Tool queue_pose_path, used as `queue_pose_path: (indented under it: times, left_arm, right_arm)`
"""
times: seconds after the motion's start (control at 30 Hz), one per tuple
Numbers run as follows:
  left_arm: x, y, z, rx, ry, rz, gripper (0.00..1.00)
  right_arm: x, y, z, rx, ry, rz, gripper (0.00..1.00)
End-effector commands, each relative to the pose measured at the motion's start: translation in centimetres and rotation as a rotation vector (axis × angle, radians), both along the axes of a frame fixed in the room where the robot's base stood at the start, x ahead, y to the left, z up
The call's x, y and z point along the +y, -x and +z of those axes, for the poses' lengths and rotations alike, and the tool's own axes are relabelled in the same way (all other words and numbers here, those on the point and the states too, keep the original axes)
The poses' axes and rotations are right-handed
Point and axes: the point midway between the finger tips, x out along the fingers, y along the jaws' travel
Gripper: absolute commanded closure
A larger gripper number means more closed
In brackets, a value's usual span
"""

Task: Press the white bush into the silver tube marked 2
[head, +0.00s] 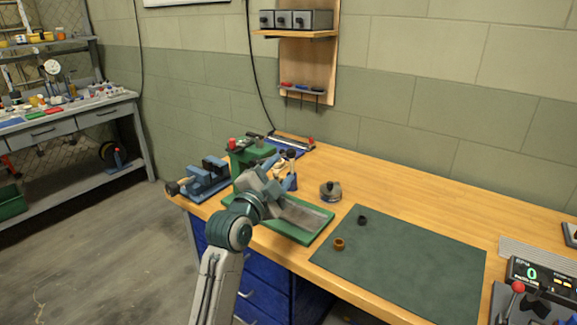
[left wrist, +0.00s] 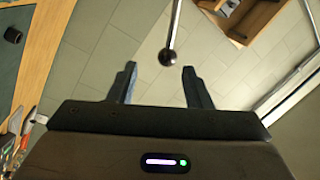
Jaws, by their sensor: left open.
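My left gripper (head: 268,188) is above the left part of the wooden bench, over the green tray. In the left wrist view its two fingers (left wrist: 160,78) are apart with nothing between the tips. A dark ball knob on a thin rod (left wrist: 168,57) shows just beyond and between the fingertips; I cannot tell whether it touches them. I cannot make out the white bush or the silver tube marked 2; small pale items (head: 279,170) behind my gripper are partly hidden. My right gripper is not in view.
The green tray (head: 318,228) lies below my arm. A blue vise (head: 207,180) stands left, a green stand (head: 240,160) behind. A round metal piece (head: 330,191) is right of it. A dark mat (head: 410,262) holds a brass ring (head: 338,244) and a black ring (head: 362,220); its right part is clear.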

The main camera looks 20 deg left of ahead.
Motion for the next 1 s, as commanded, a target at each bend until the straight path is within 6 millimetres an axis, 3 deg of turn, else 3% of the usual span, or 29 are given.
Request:
queue_pose_path:
  times: [0.23,0.6,0.83,1.0]
  left_arm:
    - [0.8,3.5,-0.7,0.003,-0.001,-0.001,0.55]
    - [0.9,4.2,-0.7,0.002,0.000,0.000,0.55]
    - [1.2,4.0,0.4,0.030,0.122,-0.025,1.00]
    - [2.2,3.7,2.4,0.110,0.452,-0.088,1.00]
  right_arm:
    - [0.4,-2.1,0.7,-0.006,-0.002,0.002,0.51]
    - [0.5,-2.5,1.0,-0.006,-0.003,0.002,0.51]
    - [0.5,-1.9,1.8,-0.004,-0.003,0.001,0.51]
    - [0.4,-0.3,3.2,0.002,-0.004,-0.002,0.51]
